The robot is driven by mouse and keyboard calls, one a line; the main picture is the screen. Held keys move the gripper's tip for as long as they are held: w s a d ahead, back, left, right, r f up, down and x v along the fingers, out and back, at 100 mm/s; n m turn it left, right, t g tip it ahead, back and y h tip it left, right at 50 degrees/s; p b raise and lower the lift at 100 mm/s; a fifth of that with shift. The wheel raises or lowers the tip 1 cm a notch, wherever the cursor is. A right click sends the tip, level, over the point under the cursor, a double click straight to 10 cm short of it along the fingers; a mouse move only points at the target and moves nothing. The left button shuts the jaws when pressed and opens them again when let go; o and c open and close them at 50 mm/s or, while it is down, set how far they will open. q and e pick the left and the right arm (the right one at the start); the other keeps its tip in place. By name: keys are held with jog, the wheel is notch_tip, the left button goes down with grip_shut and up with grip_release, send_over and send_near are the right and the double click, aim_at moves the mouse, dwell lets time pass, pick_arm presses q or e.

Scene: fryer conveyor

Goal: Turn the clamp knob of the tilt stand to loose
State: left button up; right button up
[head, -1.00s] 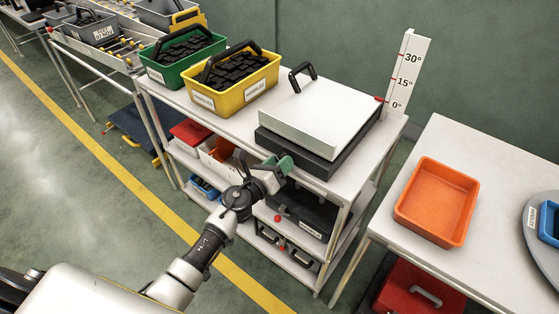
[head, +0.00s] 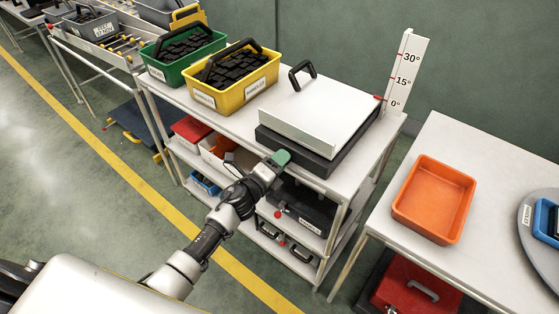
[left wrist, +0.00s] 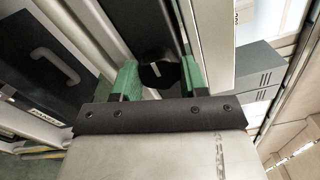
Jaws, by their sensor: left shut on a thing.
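The tilt stand has a black base (head: 290,147) and a white plate (head: 318,110) with a black handle (head: 302,74). The plate lies nearly flat. A white scale post (head: 407,72) marked 0°, 15° and 30° stands at its right, with a red pointer near 0°. My left gripper (head: 277,161) is at the front of the base. In the left wrist view, its green fingers (left wrist: 159,76) are shut on the round black clamp knob (left wrist: 160,74), which has a white mark line. The knob is hidden in the head view. My right gripper is not in view.
Yellow (head: 228,96) and green (head: 164,68) bins of black parts stand left of the tilt stand on the table. Boxes and cases fill the shelves below. A second table at right holds an orange tray (head: 403,207). The floor at front left is clear.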

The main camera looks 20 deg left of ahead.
pick_arm(q)
jog(key=shift+f, duration=0.1)
dwell(0.5)
jog(key=o, duration=0.9)
jog(key=shift+o, duration=0.2)
jog(key=b+v, duration=0.1)
jog(key=v, duration=1)
